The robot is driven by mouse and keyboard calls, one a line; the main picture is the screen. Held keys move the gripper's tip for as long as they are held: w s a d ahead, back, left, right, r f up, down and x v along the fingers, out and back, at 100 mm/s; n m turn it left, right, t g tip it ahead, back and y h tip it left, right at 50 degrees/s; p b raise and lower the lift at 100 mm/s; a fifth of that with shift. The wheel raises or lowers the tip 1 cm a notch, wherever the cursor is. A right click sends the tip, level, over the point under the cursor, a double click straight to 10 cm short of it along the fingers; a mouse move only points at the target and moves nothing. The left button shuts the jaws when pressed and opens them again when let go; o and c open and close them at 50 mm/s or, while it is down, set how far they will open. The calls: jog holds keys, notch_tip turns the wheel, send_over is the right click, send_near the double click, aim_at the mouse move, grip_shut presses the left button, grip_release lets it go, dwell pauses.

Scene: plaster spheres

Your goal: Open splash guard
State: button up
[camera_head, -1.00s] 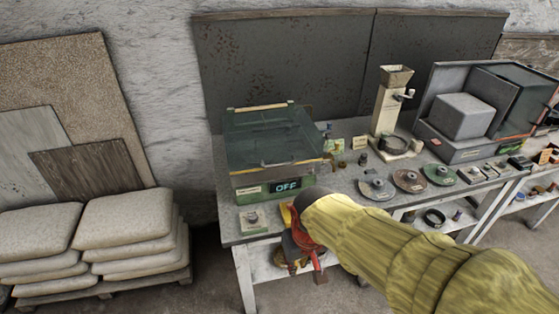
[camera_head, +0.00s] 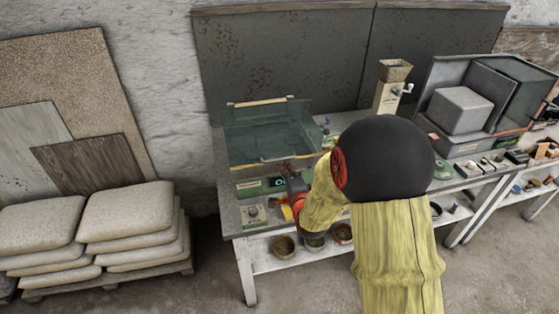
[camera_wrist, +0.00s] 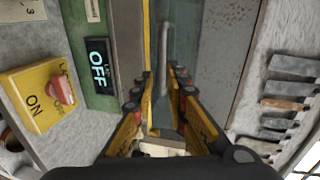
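The splash guard (camera_head: 262,134) is a see-through green cover over the green machine on the left of the bench. It looks lowered, with a bar handle (camera_head: 279,158) along its front. My gripper (camera_head: 291,172) is at the guard's front edge, near the handle, and hides part of the machine's front. In the wrist view my gripper (camera_wrist: 160,92) has its fingers apart, with the handle bar (camera_wrist: 166,45) seen between or just beyond them. Contact cannot be told. The display (camera_wrist: 97,66) reads OFF.
A yellow switch box (camera_wrist: 38,95) with a red knob is beside the machine's front. My arm covers the middle of the bench. A hand mill (camera_head: 391,88) and a grey-hooded machine (camera_head: 462,112) stand to the right. Stacked sacks (camera_head: 128,215) are on the left.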

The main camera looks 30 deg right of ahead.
aim_at(279, 160)
jog(key=shift+m, duration=0.3)
jog(key=x, duration=0.7)
jog(key=shift+w+b, duration=0.4)
jog(key=shift+c, duration=0.8)
grip_shut()
